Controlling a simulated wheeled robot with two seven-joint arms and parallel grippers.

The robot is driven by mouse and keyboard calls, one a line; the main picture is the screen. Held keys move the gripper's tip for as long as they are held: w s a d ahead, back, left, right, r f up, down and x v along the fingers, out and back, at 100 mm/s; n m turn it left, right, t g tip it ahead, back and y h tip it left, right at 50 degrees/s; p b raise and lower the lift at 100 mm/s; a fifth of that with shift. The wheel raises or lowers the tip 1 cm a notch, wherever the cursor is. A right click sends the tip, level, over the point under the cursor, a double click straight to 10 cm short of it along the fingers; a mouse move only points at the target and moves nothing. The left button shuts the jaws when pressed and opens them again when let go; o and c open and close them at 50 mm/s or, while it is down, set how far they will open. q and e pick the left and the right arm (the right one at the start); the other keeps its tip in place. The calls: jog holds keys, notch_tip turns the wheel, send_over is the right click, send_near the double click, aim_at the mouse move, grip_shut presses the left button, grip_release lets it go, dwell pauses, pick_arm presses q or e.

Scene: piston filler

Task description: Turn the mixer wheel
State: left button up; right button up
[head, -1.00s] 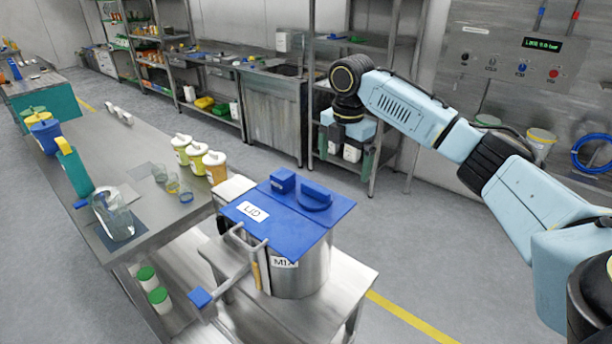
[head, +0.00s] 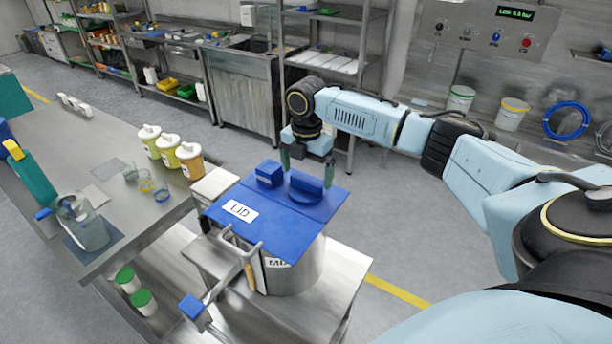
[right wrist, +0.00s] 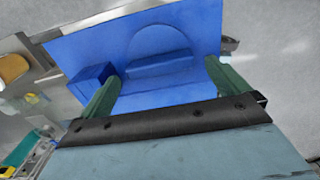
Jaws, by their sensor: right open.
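A steel pot (head: 305,268) labelled MIX stands on a low steel stand. A square blue lid (head: 225,192) labelled LID lies on top. On the lid are a blue block (head: 269,174) and a raised blue round piece with a bar (head: 306,187), which also shows in the right wrist view (right wrist: 160,62). A metal crank with a blue end grip (head: 193,307) sticks out at the pot's front left. My right gripper (head: 308,168) is open and empty above the lid's far side. Its green fingers (right wrist: 162,75) are spread either side of the round piece, seemingly not touching it.
A steel table (head: 100,258) on the left holds yellow and orange lidded jars (head: 189,160), small glasses and a clear jug (head: 82,225). Green-topped containers sit on its lower shelf. Open floor lies behind and right of the pot.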

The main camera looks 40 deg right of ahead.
aim_at(306, 186)
jog(key=shift+f, duration=1.15)
jog(key=shift+c, duration=0.8)
jog(key=c, duration=0.7)
jog(key=shift+r+m+p, duration=0.1)
jog(key=shift+m+p, duration=0.7)
jog(key=shift+p, duration=0.55)
jog(key=shift+m+p, duration=0.8)
jog(key=shift+m, duration=0.1)
jog(key=m+p, duration=0.1)
jog(key=m, duration=0.1)
jog(key=shift+m, duration=0.3)
jog(key=m, duration=1.4)
pick_arm(q)
jog(key=r, duration=0.5)
jog(key=shift+w+r, duration=0.15)
jog(key=shift+w, duration=0.2)
pick_arm(e)
jog(key=m, duration=0.4)
jog(key=shift+m, duration=0.3)
